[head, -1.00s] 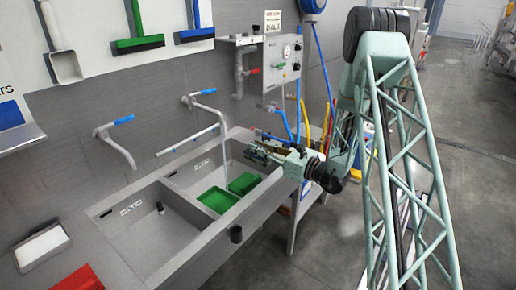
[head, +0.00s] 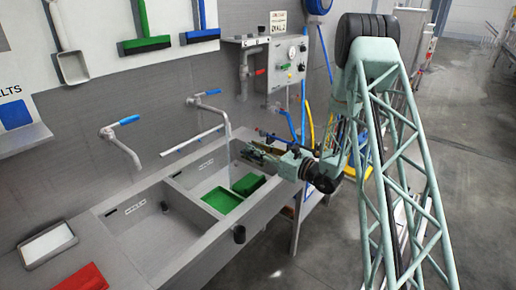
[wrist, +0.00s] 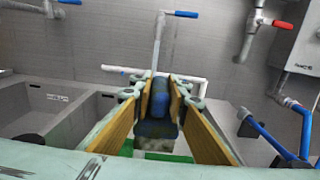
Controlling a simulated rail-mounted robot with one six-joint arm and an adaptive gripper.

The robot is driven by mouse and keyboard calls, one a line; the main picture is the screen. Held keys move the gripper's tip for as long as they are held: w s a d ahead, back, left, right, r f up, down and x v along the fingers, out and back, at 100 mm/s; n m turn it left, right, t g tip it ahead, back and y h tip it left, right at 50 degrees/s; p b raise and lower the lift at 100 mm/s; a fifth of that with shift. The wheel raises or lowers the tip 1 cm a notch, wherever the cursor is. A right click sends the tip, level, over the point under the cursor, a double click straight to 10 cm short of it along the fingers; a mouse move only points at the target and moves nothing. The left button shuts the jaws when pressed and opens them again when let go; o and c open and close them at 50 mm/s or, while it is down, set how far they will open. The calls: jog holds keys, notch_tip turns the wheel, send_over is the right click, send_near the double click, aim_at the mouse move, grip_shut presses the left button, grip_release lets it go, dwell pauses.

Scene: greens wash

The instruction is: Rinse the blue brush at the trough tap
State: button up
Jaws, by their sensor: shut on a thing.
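The blue brush (wrist: 158,98) is between the wooden-faced jaws of my gripper (wrist: 172,88) in the wrist view. Its lower part looks soiled, grey-brown. In the head view my gripper (head: 252,151) hangs over the right basin (head: 188,185), near its back right side; the brush cannot be made out there. The trough tap with a blue lever (head: 209,93) is on the wall behind, and its spout reaches out over this basin. A pale vertical streak drops below the spout, left of my gripper. The tap's blue lever also shows in the wrist view (wrist: 185,14).
A second blue-lever tap (head: 128,120) stands over the left basin (head: 140,240). A wall panel with a gauge (head: 287,63) and hoses are behind my gripper. A red item (head: 84,277) lies at the front left.

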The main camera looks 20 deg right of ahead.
aim_at(245, 155)
jog(key=shift+w+a+f+p, duration=0.1)
jog(key=shift+w+a+f, duration=0.1)
jog(key=shift+w+a, duration=0.55)
jog(key=shift+w+a+f+p, duration=0.15)
jog(key=shift+w+a+f, duration=0.05)
jog(key=shift+w+a, duration=0.5)
jog(key=shift+w+a+f+p, duration=0.1)
jog(key=shift+w+a+f, duration=0.1)
jog(key=shift+w+a, duration=0.5)
jog(key=shift+f+b+x, duration=0.2)
jog(key=shift+b+x, duration=0.15)
jog(key=shift+x, duration=0.7)
jog(key=shift+f+b+x, duration=0.2)
jog(key=shift+b+x, duration=0.15)
jog(key=shift+x, duration=0.65)
jog(key=shift+s+a, duration=0.1)
jog(key=shift+a, duration=0.05)
jog(key=shift+w+d, duration=0.4)
jog(key=shift+d, duration=0.05)
jog(key=shift+s+a+b, duration=0.4)
jog(key=shift+a+b, duration=0.05)
jog(key=shift+b, duration=0.1)
jog(key=shift+s+d, duration=0.1)
jog(key=shift+d, duration=0.05)
